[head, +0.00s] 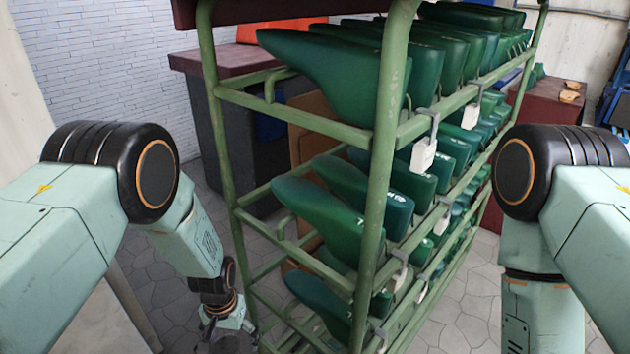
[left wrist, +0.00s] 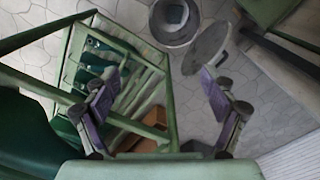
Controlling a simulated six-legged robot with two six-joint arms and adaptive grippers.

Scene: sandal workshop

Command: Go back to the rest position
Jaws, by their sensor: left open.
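My left gripper (head: 226,335) hangs low at the bottom of the head view, just left of the green rack's near post. In the left wrist view my left gripper (left wrist: 158,95) shows two fingers spread wide, with nothing between them. My right arm comes in from the right and hangs down in the head view; its gripper is outside the picture.
A green metal rack (head: 372,190) with several tiers of green shoe lasts (head: 335,75) stands close in front, between my arms. White tags (head: 423,155) hang on its rails. A dark cabinet (head: 225,120) stands behind it. Paved floor (head: 465,310) is open at right.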

